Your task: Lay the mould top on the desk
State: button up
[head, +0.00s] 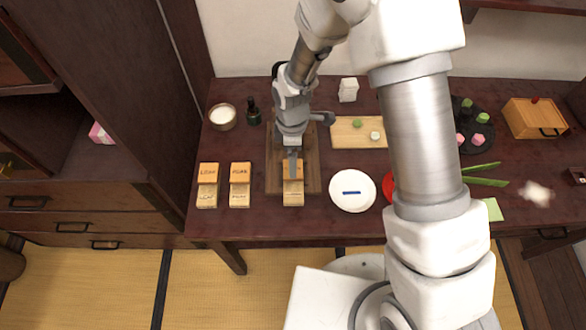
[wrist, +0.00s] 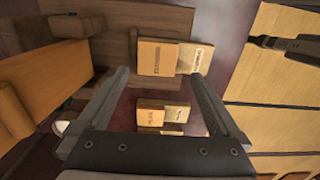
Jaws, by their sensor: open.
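Three small wooden moulds stand on the dark desk (head: 245,224), each an orange block beside a paler, lettered block. I cannot tell for certain which piece is the mould top. The mould nearest my gripper has an orange block (head: 293,186) and a pale block (head: 293,199), at the front of a brown wooden tray (head: 272,172). The wrist view also shows this orange block (wrist: 158,58) and pale block (wrist: 192,59). My gripper (head: 292,170) is open above it. In the wrist view, the empty jaws (wrist: 158,74) are spread either side of the orange block.
Two more moulds (head: 207,184) (head: 239,184) stand to the left. A white plate (head: 352,203) with a blue strip lies to the right, and a pale board (head: 346,141) with small sweets lies behind. My arm hides part of the desk. The front-left desk edge is bare.

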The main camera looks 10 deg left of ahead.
jog(key=shift+w+f, duration=0.15)
jog(key=shift+f, duration=1.3)
jog(key=shift+w+f, duration=0.1)
jog(key=shift+f, duration=1.35)
jog(key=c, duration=1.3)
jog(key=shift+r, duration=0.1)
jog(key=shift+c, duration=0.2)
